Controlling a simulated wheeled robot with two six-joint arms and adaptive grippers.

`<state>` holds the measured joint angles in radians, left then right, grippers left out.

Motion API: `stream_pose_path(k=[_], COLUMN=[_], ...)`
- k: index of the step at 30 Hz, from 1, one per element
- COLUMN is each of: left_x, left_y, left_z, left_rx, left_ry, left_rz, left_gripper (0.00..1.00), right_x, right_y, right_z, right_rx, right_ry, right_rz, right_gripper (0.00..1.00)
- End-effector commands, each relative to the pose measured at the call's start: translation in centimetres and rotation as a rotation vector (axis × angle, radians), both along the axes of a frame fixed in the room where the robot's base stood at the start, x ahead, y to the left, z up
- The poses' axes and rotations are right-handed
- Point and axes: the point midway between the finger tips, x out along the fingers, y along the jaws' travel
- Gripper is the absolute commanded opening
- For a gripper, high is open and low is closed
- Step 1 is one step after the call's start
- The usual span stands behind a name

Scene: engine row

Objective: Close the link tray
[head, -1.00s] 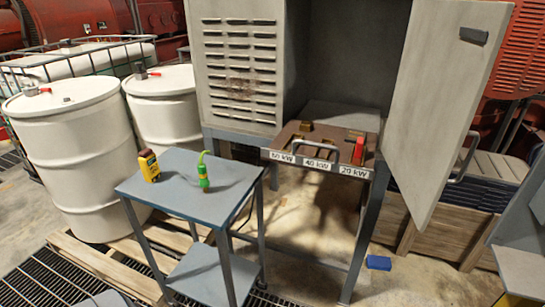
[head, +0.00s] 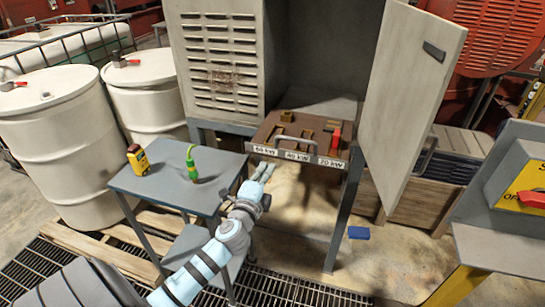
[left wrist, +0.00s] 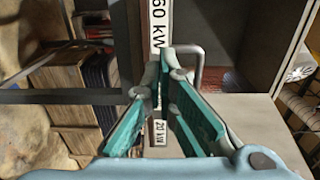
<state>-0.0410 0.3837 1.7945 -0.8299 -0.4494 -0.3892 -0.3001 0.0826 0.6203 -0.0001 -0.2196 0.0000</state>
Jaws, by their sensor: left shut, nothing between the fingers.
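The link tray (head: 268,131) is a brown tray in the lower opening of the grey cabinet, and it sticks out at the front. Its front strip reads 60 kW, 40 kW and 20 kW. A grey bar handle (head: 293,142) is on its front; it also shows in the left wrist view (left wrist: 200,65). Brass contacts and a red link (head: 336,134) sit on the tray. My left gripper (head: 266,171) is shut and empty, below and in front of the tray's left end. In the left wrist view its fingertips (left wrist: 168,58) overlap the label strip beside the handle. My right gripper is out of view.
A grey cart (head: 165,185) with a yellow meter (head: 138,159) and a green tool (head: 192,165) stands left of my arm. The cabinet door (head: 412,110) hangs open at right. A blue block (head: 359,232) lies on the floor. A panel with a red switch (head: 532,199) is far right.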

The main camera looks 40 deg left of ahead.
Motion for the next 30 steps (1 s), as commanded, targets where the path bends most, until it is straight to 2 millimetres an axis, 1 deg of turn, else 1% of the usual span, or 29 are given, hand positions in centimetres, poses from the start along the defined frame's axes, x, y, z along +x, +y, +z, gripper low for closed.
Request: stream_pose_path(k=[1, 3, 6, 9, 13, 26, 30], left_x=[1.0, 2.4, 3.9, 5.0, 5.6, 5.8, 6.4], left_y=[0.4, 0.9, 1.4, 1.7, 1.9, 2.0, 2.2], left_z=[0.1, 0.1, 0.0, 0.0, -0.1, -0.1, -0.1], left_rx=[-0.001, -0.002, -0.002, -0.002, -0.002, -0.002, -0.001], left_ry=[0.0, -0.001, -0.001, -0.001, 0.0, 0.0, 0.0], left_rz=[0.002, 0.002, 0.001, 0.0, 0.001, 0.0, -0.004], left_gripper=[0.0, 0.0, 0.0, 0.0, 0.0, 0.0, 0.0], right_x=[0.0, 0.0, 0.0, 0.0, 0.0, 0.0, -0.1], right_y=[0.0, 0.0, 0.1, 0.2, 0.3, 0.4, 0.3], right_z=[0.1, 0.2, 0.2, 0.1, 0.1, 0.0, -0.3], right_rx=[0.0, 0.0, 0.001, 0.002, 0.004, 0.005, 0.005], right_ry=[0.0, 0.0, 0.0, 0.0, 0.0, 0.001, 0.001], right_rz=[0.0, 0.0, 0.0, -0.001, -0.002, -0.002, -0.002], right_gripper=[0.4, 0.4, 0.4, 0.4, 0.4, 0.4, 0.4])
